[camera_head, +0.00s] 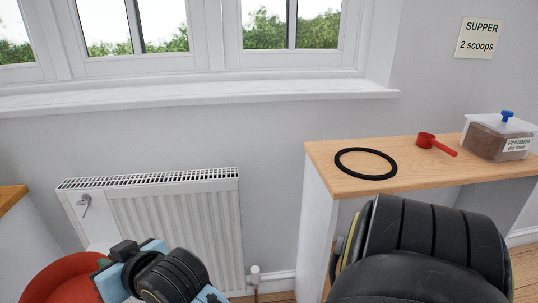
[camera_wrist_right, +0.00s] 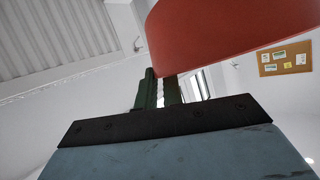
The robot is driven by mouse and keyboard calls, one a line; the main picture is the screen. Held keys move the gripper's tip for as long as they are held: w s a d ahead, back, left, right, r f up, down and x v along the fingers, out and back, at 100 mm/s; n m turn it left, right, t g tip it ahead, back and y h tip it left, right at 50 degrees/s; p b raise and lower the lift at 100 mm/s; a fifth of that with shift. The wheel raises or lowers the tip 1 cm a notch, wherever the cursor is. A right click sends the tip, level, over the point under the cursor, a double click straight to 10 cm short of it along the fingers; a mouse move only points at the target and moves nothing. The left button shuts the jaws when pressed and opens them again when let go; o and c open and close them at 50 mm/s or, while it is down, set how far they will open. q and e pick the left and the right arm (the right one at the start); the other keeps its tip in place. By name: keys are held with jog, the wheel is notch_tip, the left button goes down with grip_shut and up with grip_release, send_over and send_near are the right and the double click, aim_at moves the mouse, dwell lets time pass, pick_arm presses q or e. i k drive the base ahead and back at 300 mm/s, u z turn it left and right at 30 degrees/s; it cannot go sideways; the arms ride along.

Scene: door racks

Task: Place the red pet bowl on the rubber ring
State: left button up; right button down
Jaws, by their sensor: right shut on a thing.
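The red pet bowl (camera_head: 58,281) is at the lower left of the head view, cut off by the bottom edge. My right gripper (camera_head: 101,264) is at the bowl's right side and shut on it. The bowl also fills the top of the right wrist view (camera_wrist_right: 225,38), with the dark fingers of my right gripper (camera_wrist_right: 160,88) at its lower left edge. The black rubber ring (camera_head: 366,163) lies flat on the wooden shelf top, well to the right of the bowl, with nothing on it. My left gripper is not in view.
The wooden shelf top (camera_head: 326,155) also holds a red scoop (camera_head: 436,144) and a clear dry food box (camera_head: 497,137) right of the ring. A white radiator (camera_head: 180,215) is on the wall below the window. My dark arm parts cover the shelf's lower front.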

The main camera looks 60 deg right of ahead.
aim_at(364, 163)
jog(key=z, duration=1.85)
